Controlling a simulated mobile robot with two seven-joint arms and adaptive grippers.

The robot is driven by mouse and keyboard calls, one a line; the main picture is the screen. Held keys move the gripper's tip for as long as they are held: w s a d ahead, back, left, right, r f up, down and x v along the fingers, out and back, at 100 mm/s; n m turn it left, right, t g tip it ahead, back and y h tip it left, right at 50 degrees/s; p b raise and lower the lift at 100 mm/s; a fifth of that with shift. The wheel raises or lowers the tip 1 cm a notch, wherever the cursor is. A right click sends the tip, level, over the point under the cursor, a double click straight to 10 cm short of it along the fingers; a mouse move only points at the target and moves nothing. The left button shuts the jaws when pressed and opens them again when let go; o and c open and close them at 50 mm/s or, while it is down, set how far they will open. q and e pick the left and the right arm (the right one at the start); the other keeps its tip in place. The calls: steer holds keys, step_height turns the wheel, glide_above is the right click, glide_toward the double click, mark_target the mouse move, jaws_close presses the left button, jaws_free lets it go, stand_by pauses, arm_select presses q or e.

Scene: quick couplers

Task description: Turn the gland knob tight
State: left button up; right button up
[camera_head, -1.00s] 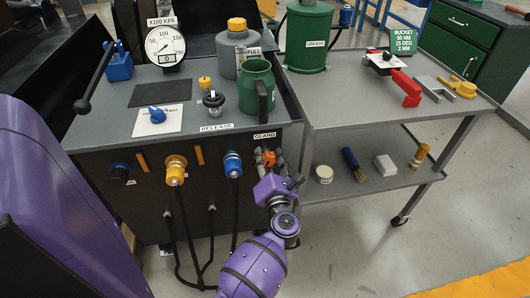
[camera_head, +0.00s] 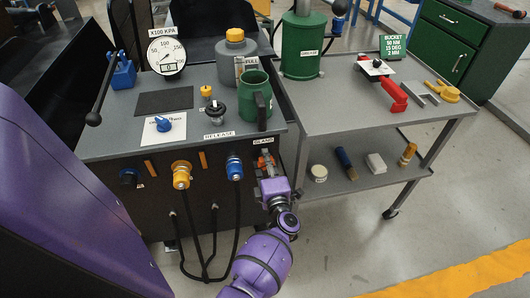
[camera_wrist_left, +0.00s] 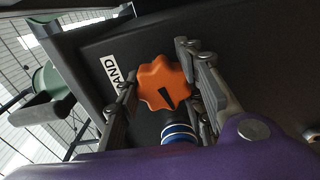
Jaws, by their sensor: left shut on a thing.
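The orange lobed gland knob (camera_head: 265,160) is on the front panel of the dark cabinet, under the GLAND label (camera_head: 263,140). In the left wrist view the knob (camera_wrist_left: 163,84) shows between the fingers, with a dark pointer mark on its face. My left gripper (camera_head: 266,166) reaches it from the front and is shut on it, one finger on each side. The fingers partly hide the knob in the head view. My right gripper is not in view.
Blue (camera_head: 235,167) and yellow (camera_head: 181,175) couplers with hanging hoses are left of the knob. A green jug (camera_head: 254,97) stands on the cabinet top above it. A grey cart (camera_head: 345,113) stands close on the right. The floor in front is clear.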

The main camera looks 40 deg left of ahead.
arm_select(q)
steer(key=shift+s+a+m+p, duration=0.15)
steer(key=shift+m+p, duration=0.35)
steer(key=shift+m, duration=0.6)
steer(key=o, duration=1.1)
steer(key=shift+r, duration=0.1)
steer(key=v, duration=1.2)
